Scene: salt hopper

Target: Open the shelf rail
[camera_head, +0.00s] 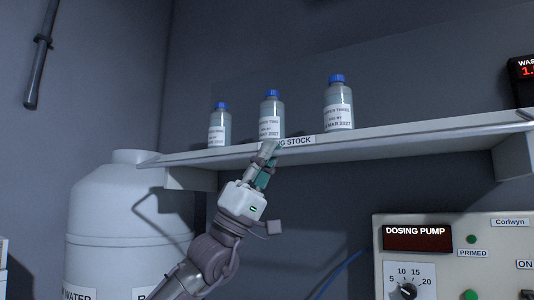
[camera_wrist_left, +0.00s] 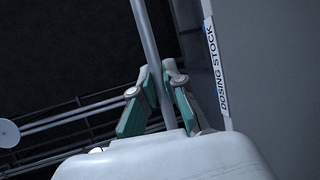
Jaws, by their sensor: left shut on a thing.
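The wall shelf (camera_head: 420,138) runs across the head view, with a white label reading "...G STOCK" (camera_head: 298,141) on its front edge. The label shows in full as "DOSING STOCK" (camera_wrist_left: 216,62) in the left wrist view. The shelf rail (camera_wrist_left: 149,38) is a thin grey bar that passes between the teal-padded fingers there. My left gripper (camera_head: 267,157) is at the shelf's front edge, just left of the label, shut on the rail. It also shows in the left wrist view (camera_wrist_left: 159,78). My right gripper is in neither view.
Three blue-capped bottles stand on the shelf: left (camera_head: 220,125), middle (camera_head: 271,114) and right (camera_head: 339,104). A large white tank (camera_head: 115,215) stands below left. A dosing pump panel (camera_head: 455,250) is below right. A wall display (camera_head: 523,80) is at far right.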

